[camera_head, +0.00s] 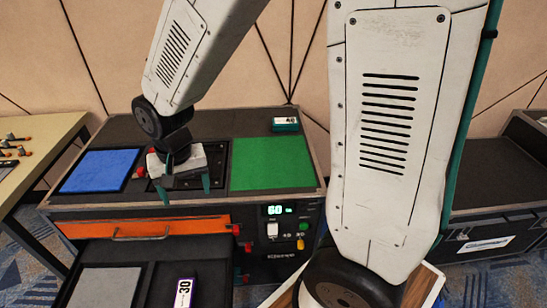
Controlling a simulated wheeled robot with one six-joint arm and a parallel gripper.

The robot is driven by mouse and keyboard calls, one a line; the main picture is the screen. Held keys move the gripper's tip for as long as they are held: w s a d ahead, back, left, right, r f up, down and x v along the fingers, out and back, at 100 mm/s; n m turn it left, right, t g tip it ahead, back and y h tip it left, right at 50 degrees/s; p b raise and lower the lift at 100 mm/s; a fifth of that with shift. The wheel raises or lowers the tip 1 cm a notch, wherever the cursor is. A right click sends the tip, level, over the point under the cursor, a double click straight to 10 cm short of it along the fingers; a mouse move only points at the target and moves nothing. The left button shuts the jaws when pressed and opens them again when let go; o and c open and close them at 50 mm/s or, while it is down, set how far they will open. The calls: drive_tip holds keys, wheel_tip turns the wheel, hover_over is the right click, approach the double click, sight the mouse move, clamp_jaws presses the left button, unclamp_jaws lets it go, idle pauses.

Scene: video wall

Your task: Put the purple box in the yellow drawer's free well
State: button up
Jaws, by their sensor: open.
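A purple box (184,293) with a white label reading "30" shows at the bottom edge, standing in the right, dark part of a pulled-out drawer (148,272). The drawer's left part has a grey floor (104,288) and looks empty in what shows. The drawer's front is out of frame, so I cannot tell its colour; no yellow drawer front shows. My gripper (185,189) is open and points down, with its teal fingers apart and nothing seen between them. It is over the front of the cabinet top, between the blue and green mats, behind and above the purple box.
An orange drawer front (145,227) with a handle sits above the pulled-out drawer. The cabinet top has a blue mat (100,170), a green mat (272,163) and a small teal box (285,124). A lit control panel (287,227) is right of the drawers. A table (40,145) stands left.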

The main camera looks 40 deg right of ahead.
drive_tip(key=s+d+r+n, duration=0.2)
drive_tip(key=s+d+r, duration=0.3)
drive_tip(key=s+r, duration=0.2)
drive_tip(key=s+d+r+n, duration=0.1)
drive_tip(key=s+d+r, duration=0.3)
drive_tip(key=s+r, duration=0.4)
drive_tip(key=s, duration=0.4)
drive_tip(key=shift+d+n+t, duration=0.3)
drive_tip(key=shift+d+n, duration=0.1)
drive_tip(key=shift+w, duration=0.1)
drive_tip(key=shift+c, duration=0.3)
